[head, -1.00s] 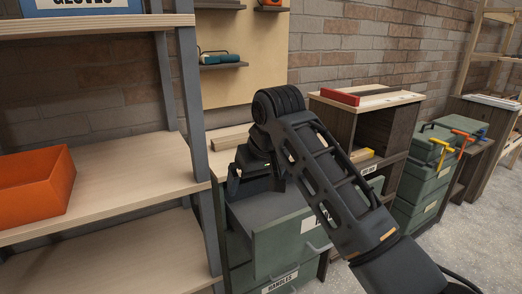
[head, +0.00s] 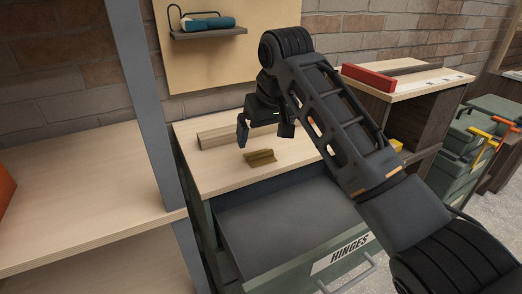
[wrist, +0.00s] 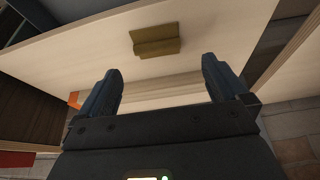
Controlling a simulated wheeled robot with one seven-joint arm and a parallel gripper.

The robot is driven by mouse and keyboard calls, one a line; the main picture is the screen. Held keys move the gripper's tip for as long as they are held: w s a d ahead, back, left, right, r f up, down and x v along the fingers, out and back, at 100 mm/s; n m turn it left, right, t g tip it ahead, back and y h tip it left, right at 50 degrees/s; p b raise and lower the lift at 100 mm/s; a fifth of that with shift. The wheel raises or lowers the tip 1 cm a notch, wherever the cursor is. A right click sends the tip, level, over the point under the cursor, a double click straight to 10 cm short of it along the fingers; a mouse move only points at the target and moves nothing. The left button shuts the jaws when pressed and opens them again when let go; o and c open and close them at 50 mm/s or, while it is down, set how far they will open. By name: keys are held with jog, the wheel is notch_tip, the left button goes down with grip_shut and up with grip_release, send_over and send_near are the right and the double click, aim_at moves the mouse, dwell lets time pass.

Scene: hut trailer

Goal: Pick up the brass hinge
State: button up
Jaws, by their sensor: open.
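The brass hinge (head: 260,158) lies on the light wooden top of the drawer cabinet (head: 212,175), near the cabinet's front edge. It also shows in the wrist view (wrist: 156,40), beyond the fingertips and between their lines. My gripper (head: 266,140) is open and empty, above the cabinet top and apart from the hinge. In the wrist view its two fingers (wrist: 160,78) are spread wide. My arm hides part of the right side of the cabinet.
A wooden block (head: 222,134) lies behind the hinge. An open drawer labelled HINGES (head: 340,256) juts out below the cabinet top. A grey shelf post (head: 150,110) stands at left. A small wall shelf (head: 208,33) holds a teal tool. A red bar (head: 368,76) lies on the right-hand bench.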

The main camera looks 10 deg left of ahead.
aim_at(260, 152)
jog(key=x, duration=0.6)
jog(key=shift+w+d+f, duration=0.1)
jog(key=shift+w+f, duration=0.1)
jog(key=shift+f, duration=0.2)
jog(key=c, duration=1.1)
